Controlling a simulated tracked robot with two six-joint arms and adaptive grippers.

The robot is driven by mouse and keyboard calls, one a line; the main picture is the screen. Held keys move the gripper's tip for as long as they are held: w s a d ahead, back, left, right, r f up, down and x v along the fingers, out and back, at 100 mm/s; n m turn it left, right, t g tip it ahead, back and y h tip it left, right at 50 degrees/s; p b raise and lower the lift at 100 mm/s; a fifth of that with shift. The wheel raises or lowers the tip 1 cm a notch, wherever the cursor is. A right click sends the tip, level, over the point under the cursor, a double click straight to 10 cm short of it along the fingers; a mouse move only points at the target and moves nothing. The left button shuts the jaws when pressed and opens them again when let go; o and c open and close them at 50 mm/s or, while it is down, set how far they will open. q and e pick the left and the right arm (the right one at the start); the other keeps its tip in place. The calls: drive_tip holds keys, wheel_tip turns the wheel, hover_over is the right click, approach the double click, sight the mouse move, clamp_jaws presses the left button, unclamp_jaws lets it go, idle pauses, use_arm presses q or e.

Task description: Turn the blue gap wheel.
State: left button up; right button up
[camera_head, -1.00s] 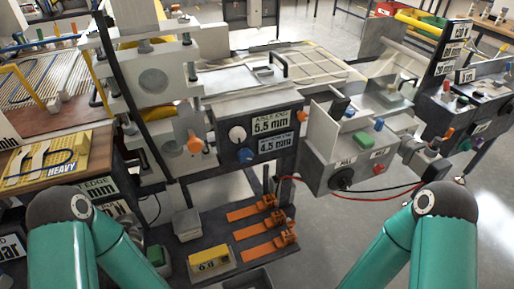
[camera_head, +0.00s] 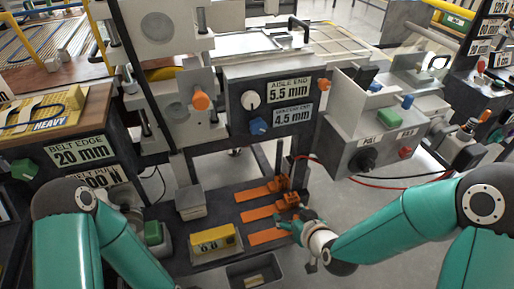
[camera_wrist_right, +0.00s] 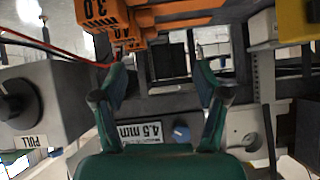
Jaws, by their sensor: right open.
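The blue gap wheel (camera_head: 260,126) is a small blue knob on the dark panel, beside the 4.5 mm label (camera_head: 292,117) and below a white dial (camera_head: 250,100). It also shows in the right wrist view (camera_wrist_right: 181,131), low between the fingers. My right gripper (camera_head: 288,224) is in front of the orange gauges, below the panel and apart from the wheel. In the right wrist view its two fingers (camera_wrist_right: 162,88) are spread with nothing between them. My left arm shows at lower left, but its gripper cannot be made out.
Several orange gauges (camera_head: 268,213) lie on the lower dark shelf with a yellow box (camera_head: 213,240). A grey control box (camera_head: 352,135) with a black PULL knob (camera_head: 366,160) stands right of the panel, with red and black cables below it. An orange knob (camera_head: 201,101) is at left.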

drive_tip(key=w+a+r+n+t+y+b, duration=0.1)
drive_tip(key=w+a+r+n+t+b, duration=0.15)
drive_tip(key=r+t+b, duration=0.4)
drive_tip(key=p, duration=0.1)
approach(259, 130)
drive_tip(key=shift+t+y, duration=0.35)
drive_tip(key=shift+y, duration=0.05)
drive_tip(key=x, duration=0.3)
drive_tip(key=p+x, duration=0.1)
drive_tip(key=x, duration=0.2)
drive_tip(key=f+x, duration=0.1)
drive_tip(key=x, duration=0.2)
drive_tip(key=shift+d+p, duration=0.2)
drive_tip(key=shift+p, duration=0.2)
drive_tip(key=shift+x, duration=0.9)
use_arm(q)
wheel_tip(259, 130, down, 6)
